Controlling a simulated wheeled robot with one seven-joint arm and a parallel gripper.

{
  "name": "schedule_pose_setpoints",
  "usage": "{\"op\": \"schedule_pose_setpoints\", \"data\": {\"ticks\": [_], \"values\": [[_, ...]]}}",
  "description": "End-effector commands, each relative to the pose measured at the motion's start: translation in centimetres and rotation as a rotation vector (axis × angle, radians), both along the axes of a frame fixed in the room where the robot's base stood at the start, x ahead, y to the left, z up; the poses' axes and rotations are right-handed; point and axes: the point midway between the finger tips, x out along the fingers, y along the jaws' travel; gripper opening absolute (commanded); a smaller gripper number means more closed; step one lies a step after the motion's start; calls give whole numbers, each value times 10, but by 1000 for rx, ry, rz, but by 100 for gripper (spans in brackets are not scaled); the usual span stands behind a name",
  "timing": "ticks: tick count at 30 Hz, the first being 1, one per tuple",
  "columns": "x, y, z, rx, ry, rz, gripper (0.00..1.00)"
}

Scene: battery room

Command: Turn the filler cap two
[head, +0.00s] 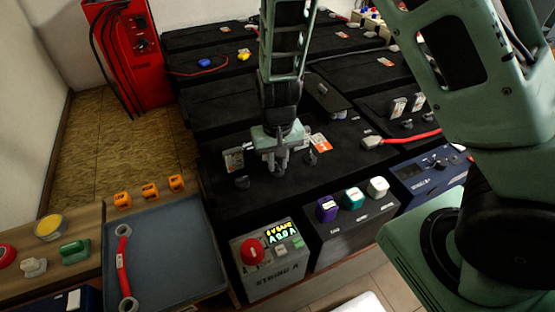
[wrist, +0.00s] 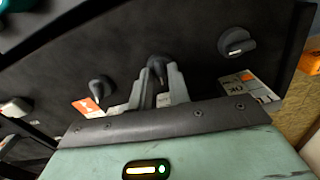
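Several black filler caps stand in a row on the black battery top. The left cap (head: 242,183) and the right cap (head: 311,158) show on either side of my gripper (head: 277,166) in the head view. In the wrist view, the middle cap (wrist: 157,63) sits between the fingertips of my gripper (wrist: 160,74). The fingers are close together and look shut on its raised grip. The caps beside it (wrist: 101,88) (wrist: 237,42) are free; the one at right has a pale line on its grip. I cannot read a number on any cap.
A red cable (head: 405,137) lies right of my gripper. Labels (head: 233,158) stand near the caps. A blue-grey tray (head: 170,255) holds a red-handled link (head: 123,262).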

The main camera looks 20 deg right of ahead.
Motion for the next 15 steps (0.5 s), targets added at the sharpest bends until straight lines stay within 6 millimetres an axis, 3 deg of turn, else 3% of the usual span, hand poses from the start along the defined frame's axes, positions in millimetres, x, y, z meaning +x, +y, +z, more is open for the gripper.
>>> {"op": "schedule_pose_setpoints", "data": {"ticks": [2, 15], "values": [[0, 0, 0, 0, 0, 0, 0], [0, 0, 2, 0, 1, -54, 0]]}}
